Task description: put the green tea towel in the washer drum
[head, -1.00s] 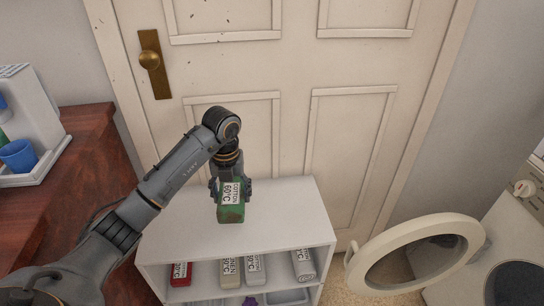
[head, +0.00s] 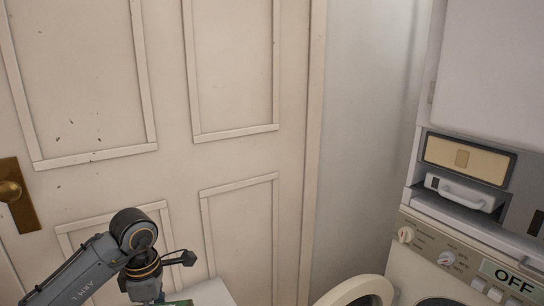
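The washer (head: 395,272) stands at the right, with a control panel reading OFF. Its round door (head: 358,289) is swung open, and only its upper rim shows. The drum opening (head: 438,302) is a dark sliver at the bottom edge. My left gripper (head: 164,285) is at the bottom left over the white shelf unit, mostly cut off, with one dark finger part sticking out to the right. A thin green strip (head: 180,303), apparently the tea towel, shows just below it. Whether the fingers hold it is hidden. My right gripper is out of view.
A corner of the white shelf unit top (head: 212,292) shows at the bottom. A panelled door (head: 170,150) with a brass knob (head: 9,191) fills the left. A bare wall (head: 365,140) lies between it and the washer. A drawer with a white handle (head: 460,191) sits above the washer panel.

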